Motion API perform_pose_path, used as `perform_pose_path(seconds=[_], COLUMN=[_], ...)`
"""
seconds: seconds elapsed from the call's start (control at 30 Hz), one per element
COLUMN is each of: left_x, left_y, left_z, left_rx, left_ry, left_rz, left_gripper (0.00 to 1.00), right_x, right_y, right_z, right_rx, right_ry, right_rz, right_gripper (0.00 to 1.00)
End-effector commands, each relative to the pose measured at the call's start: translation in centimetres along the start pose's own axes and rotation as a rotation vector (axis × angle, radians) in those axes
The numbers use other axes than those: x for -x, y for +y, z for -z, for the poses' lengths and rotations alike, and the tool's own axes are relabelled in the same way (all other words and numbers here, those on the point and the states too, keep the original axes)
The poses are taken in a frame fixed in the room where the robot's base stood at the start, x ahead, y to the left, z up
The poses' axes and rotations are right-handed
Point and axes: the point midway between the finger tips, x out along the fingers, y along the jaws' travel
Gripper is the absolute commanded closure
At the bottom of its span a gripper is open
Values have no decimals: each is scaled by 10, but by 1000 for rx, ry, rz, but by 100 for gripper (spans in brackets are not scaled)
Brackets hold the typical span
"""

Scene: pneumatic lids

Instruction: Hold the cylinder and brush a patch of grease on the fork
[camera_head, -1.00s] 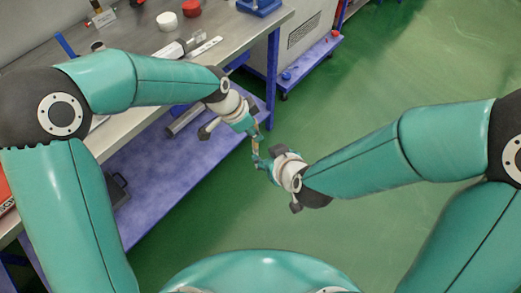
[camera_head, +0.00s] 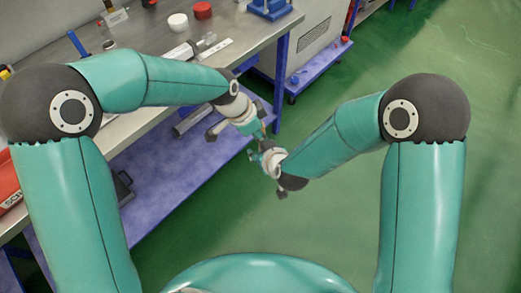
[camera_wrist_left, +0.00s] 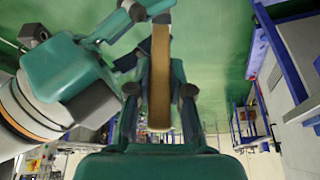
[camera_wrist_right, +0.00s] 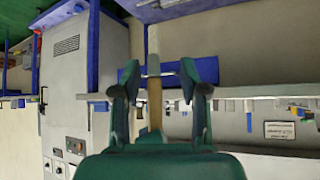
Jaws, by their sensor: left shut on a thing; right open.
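My left gripper (camera_head: 256,132) is shut on a tan wooden stick, probably the brush handle (camera_wrist_left: 160,75), out over the floor in front of the bench. My right gripper (camera_head: 257,156) is open right beside it. In the right wrist view the stick (camera_wrist_right: 154,95) stands between the open fingers; I cannot tell whether they touch it. The bristles are not clear. A silver cylinder (camera_head: 181,53) lies on the bench, with what looks like its rod and fork (camera_head: 207,40) at the right end. A white tub (camera_head: 177,22) stands behind it; grease cannot be made out.
A red round lid or tub (camera_head: 202,10) and a blue fixture (camera_head: 268,9) stand at the back of the metal bench (camera_head: 240,28). A blue-handled tool (camera_head: 76,43) is at the left. A blue lower shelf (camera_head: 160,175) is below. The green floor at right is clear.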

Motion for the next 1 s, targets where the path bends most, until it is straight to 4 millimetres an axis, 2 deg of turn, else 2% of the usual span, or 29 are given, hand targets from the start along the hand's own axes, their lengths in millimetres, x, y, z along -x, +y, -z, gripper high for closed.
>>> perform_pose_path(seconds=[0.1,0.37,0.5,0.53,0.67,0.7,1.0], left_x=[0,0,0,0,0,0,2], left_y=[0,0,0,0,0,0,2], left_z=[0,0,1,1,1,1,0], left_rx=[0,0,0,-1,-1,-1,-1], left_ry=[0,1,2,2,2,1,-2], left_rz=[0,0,2,2,1,1,-4], left_gripper=[100,100,100,75,53,51,51], right_x=[0,0,1,1,1,1,0], right_y=[0,0,-1,-1,-1,-1,0], right_z=[0,0,0,0,0,0,1], right_rx=[0,1,3,4,3,2,-1], right_ry=[0,0,0,0,0,0,3], right_rz=[0,1,2,2,2,1,-1], right_gripper=[56,100,100,100,100,100,100])
